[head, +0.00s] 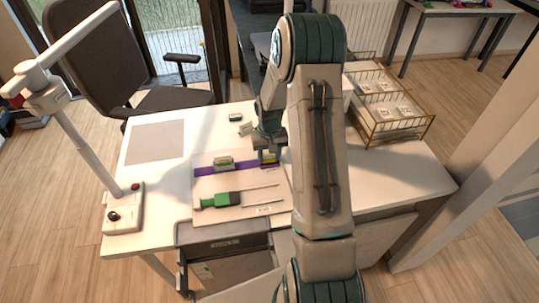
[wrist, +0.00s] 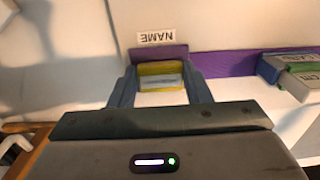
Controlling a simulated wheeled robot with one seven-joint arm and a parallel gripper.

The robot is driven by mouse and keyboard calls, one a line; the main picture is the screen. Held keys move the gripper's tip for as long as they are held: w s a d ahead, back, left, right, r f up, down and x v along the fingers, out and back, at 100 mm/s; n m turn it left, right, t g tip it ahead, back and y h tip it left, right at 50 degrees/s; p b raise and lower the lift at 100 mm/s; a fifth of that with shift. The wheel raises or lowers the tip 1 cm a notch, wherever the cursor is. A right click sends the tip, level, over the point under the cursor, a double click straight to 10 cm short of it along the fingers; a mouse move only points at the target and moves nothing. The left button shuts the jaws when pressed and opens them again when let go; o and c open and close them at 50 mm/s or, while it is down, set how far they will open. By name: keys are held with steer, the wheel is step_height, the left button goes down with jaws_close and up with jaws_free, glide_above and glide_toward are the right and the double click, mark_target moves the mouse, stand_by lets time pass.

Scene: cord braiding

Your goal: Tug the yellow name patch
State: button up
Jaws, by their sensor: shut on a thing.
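The yellow name patch (wrist: 162,69) sits between my gripper's fingers in the wrist view, with a pale grey band across it. It lies at one end of a purple strip (wrist: 226,64), beside a white label reading NAME (wrist: 156,37). My gripper (wrist: 160,92) is shut on the patch, one finger on each side. In the head view my gripper (head: 269,150) reaches down to the purple strip (head: 204,171). There the yellow patch (head: 268,158) is partly hidden by the gripper. I cannot tell whether the patch is still fixed to the strip.
A green and grey block (head: 223,163) sits on the strip to the left. A green-handled two-pronged tool (head: 215,201) lies on the pale board. A lamp-like stand (head: 123,213) is at the desk's left; wire trays (head: 390,108) stand at the right. A grey mat (head: 155,141) lies bare.

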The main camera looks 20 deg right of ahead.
mark_target(270, 158)
steer(key=shift+f+b, duration=0.3)
steer(key=shift+f, duration=0.05)
stand_by(0.4)
steer(key=o, duration=1.4)
steer(key=shift+r, duration=0.1)
steer(key=shift+r+p, duration=1.6)
steer(key=shift+r, duration=1.35)
